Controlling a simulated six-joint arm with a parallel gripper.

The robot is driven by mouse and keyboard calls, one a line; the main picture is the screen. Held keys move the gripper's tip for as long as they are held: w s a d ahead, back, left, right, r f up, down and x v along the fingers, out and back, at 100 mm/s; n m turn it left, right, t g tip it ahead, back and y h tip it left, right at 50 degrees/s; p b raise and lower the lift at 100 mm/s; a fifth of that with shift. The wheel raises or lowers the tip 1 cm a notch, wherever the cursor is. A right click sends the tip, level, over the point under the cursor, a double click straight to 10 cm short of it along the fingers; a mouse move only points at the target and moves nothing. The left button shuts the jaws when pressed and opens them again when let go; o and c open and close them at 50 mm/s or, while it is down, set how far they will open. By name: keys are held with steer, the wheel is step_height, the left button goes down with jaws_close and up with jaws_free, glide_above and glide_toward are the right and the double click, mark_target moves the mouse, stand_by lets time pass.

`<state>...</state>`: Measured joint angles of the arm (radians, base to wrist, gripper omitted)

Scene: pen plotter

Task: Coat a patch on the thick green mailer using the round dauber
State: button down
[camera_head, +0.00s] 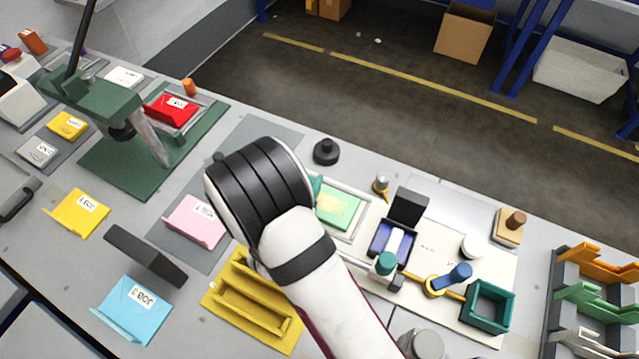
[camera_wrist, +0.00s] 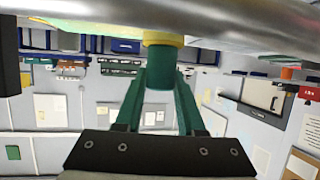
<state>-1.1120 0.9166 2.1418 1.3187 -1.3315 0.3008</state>
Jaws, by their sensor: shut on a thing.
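The thick green mailer (camera_head: 327,219) lies flat in a pale frame in the middle of the bench, with a lighter yellow-green area (camera_head: 340,205) on its top. My gripper (camera_wrist: 158,82) is shut on the round dauber (camera_wrist: 158,66), a teal cylinder with a yellow end, in the wrist view. In the head view my white and black wrist hides the dauber and most of the gripper; only a teal bit shows at the mailer's left edge. A green-yellow surface (camera_wrist: 85,30) shows behind a blurred metal bar in the wrist view. Contact with the mailer cannot be told.
A teal-topped tool (camera_head: 386,264), a blue-handled tool (camera_head: 459,274) and a teal square holder (camera_head: 488,306) stand right of the mailer. A yellow rack (camera_head: 240,307) is beside my arm. Pink (camera_head: 193,222), blue (camera_head: 133,311) and yellow (camera_head: 75,213) mailers lie left. A black knob (camera_head: 326,152) stands behind.

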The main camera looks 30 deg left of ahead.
steer(key=shift+d+r, duration=0.1)
steer(key=shift+d, duration=4.8)
step_height(320, 180, up, 8)
steer(key=shift+a, duration=0.1)
